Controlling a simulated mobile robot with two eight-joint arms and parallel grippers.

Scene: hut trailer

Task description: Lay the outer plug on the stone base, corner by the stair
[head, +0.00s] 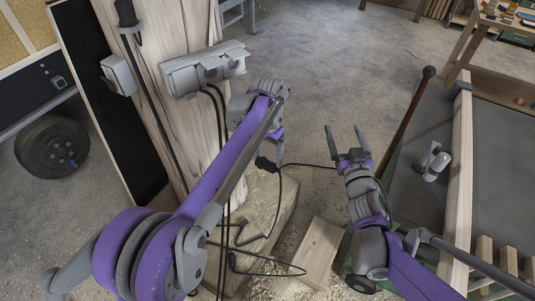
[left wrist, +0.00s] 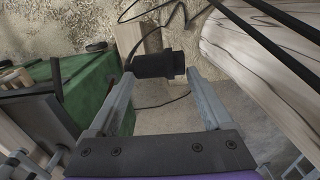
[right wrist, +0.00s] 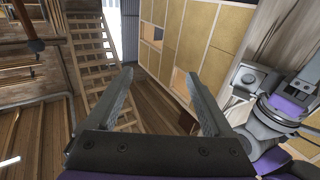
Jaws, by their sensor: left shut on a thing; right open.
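The black plug (head: 265,163) is between the fingertips of my left gripper (head: 272,158), which is shut on it. It also shows in the left wrist view (left wrist: 158,65), lying across the fingertips, with its thin black cable running off. The plug is in the air, apart from the pale stone base (head: 284,210) at the foot of the wooden post, and above it in the head view. My right gripper (head: 345,143) is open and empty, to the right of the plug. I cannot tell which corner of the base is by the stair.
A grey socket box (head: 205,70) with hanging black cables is on the wooden post (head: 165,60). A loop of cable lies low near the base. A wooden block (head: 319,246) lies among shavings. A bench (head: 490,150) stands at the right. A wooden stair (right wrist: 92,55) shows in the right wrist view.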

